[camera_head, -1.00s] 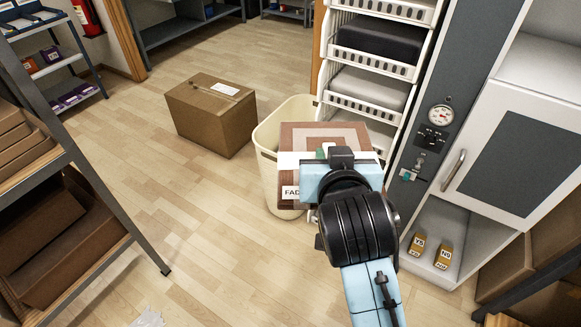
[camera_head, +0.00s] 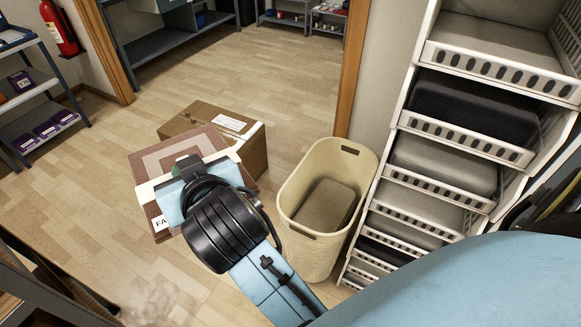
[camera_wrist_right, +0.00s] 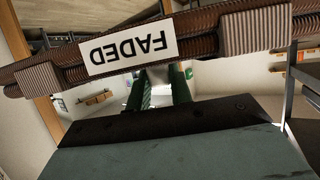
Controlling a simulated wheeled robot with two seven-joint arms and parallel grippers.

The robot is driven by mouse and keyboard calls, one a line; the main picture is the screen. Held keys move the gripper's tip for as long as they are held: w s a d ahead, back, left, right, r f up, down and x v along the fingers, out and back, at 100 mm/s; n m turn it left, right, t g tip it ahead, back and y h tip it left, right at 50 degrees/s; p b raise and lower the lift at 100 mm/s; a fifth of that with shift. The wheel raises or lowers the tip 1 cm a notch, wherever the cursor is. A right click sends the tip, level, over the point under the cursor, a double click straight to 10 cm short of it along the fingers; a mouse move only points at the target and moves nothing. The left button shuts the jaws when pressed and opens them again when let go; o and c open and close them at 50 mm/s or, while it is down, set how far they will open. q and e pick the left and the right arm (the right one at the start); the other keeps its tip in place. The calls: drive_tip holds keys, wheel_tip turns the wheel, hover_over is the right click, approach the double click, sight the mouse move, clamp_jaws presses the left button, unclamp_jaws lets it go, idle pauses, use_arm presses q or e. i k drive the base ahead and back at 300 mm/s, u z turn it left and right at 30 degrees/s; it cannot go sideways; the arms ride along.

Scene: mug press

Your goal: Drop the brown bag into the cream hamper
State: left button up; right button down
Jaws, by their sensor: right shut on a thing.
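The brown bag (camera_head: 160,155), flat and square with paler square bands and a white label, is held by my right gripper (camera_head: 188,168). In the right wrist view the brown bag (camera_wrist_right: 225,40) shows its edge and the label "FADED", with the fingers (camera_wrist_right: 160,85) reaching to it. The cream hamper (camera_head: 308,247) stands on the floor to the right of the bag, its top open. A brownish-grey shape shows at its bottom; I cannot tell whether it is a thing or the base. My left gripper is out of view.
A cardboard box (camera_head: 250,150) stands on the floor behind the bag. A white rack (camera_head: 470,150) with several slotted shelves of folded grey and black items stands close to the hamper's right. Shelving (camera_head: 40,110) is at the left. Wooden floor is clear beyond the box.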

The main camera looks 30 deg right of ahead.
sight(327, 213)
drive_tip(key=z, duration=0.7)
drive_tip(key=i, duration=1.25)
drive_tip(key=z, duration=1)
